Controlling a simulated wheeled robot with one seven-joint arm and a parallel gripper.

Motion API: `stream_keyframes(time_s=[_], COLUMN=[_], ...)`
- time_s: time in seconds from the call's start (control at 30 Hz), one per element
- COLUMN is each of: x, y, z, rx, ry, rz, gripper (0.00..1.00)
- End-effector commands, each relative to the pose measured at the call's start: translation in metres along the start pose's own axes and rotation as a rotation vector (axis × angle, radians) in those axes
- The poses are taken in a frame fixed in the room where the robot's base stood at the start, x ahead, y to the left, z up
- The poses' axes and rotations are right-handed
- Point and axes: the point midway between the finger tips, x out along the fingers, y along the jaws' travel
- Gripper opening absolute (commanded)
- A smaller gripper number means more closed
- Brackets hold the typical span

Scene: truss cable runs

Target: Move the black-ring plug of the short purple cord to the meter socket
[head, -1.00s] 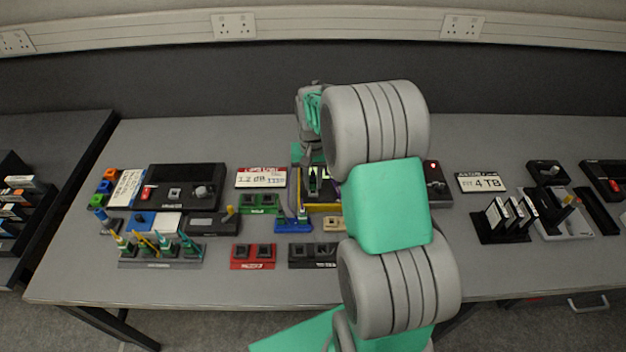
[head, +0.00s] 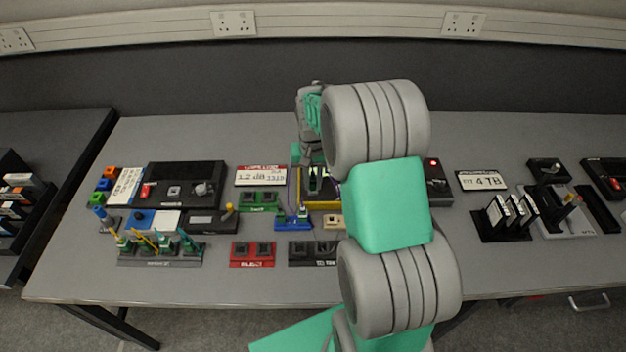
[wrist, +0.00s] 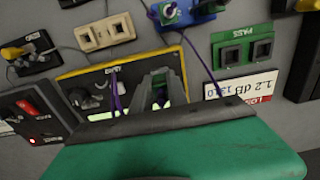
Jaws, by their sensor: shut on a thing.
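My gripper (wrist: 158,90) is shut on a purple plug (wrist: 160,97) over the yellow-framed meter panel (wrist: 165,53). The fingers hide most of the plug, so its ring colour and whether it is seated cannot be told. In the head view my gripper (head: 315,180) is behind the blue block (head: 292,224), partly hidden by my arm. A thin purple cord (wrist: 200,65) runs from the blue block (wrist: 200,10) towards my gripper. Another purple cord (wrist: 116,95) stands on the panel, beside the fingers.
A green PASS block (wrist: 236,37) and a loss card reading 1.2 dB (wrist: 245,86) lie to one side. A beige two-socket block (wrist: 104,33) and a black block with a yellow plug (wrist: 35,50) lie on the other. A red two-socket block (head: 253,254) stands in front.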

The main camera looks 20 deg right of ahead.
Motion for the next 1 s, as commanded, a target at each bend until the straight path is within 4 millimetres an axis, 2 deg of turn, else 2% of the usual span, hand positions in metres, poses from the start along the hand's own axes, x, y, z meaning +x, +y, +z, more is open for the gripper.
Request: stream_keyframes(time_s=[0.97, 1.0], x=[0.0083, 0.0081], y=[0.0, 0.0], z=[-0.0002, -0.0003], rx=[0.0, 0.0], ry=[0.001, 0.001], rz=[0.0, 0.0], gripper=[0.0, 0.2])
